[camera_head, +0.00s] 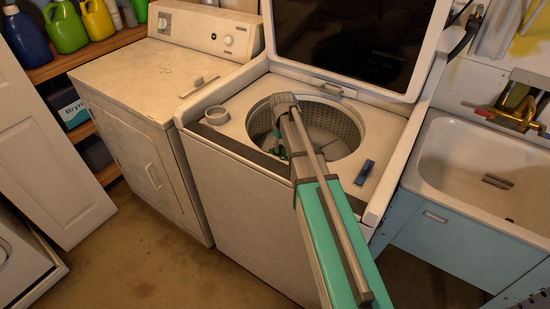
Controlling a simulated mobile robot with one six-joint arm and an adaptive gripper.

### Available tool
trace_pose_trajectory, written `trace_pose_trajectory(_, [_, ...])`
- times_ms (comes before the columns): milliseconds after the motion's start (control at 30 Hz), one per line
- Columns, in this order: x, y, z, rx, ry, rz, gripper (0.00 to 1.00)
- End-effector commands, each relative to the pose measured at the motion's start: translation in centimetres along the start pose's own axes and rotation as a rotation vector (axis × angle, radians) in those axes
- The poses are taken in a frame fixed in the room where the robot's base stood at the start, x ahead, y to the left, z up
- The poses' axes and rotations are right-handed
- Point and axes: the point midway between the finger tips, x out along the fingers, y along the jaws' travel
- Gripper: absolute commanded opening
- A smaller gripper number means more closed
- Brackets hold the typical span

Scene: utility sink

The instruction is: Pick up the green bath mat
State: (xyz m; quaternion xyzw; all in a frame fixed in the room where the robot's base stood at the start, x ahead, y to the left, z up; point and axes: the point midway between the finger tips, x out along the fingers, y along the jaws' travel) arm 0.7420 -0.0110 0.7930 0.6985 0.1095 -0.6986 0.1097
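No green bath mat can be clearly made out. A little dark green (282,152) shows at the near left of the open washer's drum (342,123), beside my arm. I cannot tell whether it is cloth or part of my gripper. My teal and grey arm reaches up from the bottom of the view and bends down at the drum opening. My gripper is mostly hidden behind the arm, so its fingers and anything between them cannot be made out.
The washer lid (345,45) stands open behind the drum. A small blue object (364,172) and a white round cup (216,115) are on the washer top (236,128). A dryer (135,85) stands left, a sink (480,165) right. Bare floor (165,275) lies in front.

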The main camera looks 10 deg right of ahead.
Motion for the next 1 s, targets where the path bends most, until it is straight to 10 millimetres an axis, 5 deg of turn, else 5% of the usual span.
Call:
trace_pose_trajectory(167, [0.0, 0.0, 0.0, 0.000, 0.000, 0.000, 0.00])
trace_pose_trajectory(1000, [-2.0, 0.0, 0.0, 0.000, 0.000, 0.000, 0.00])
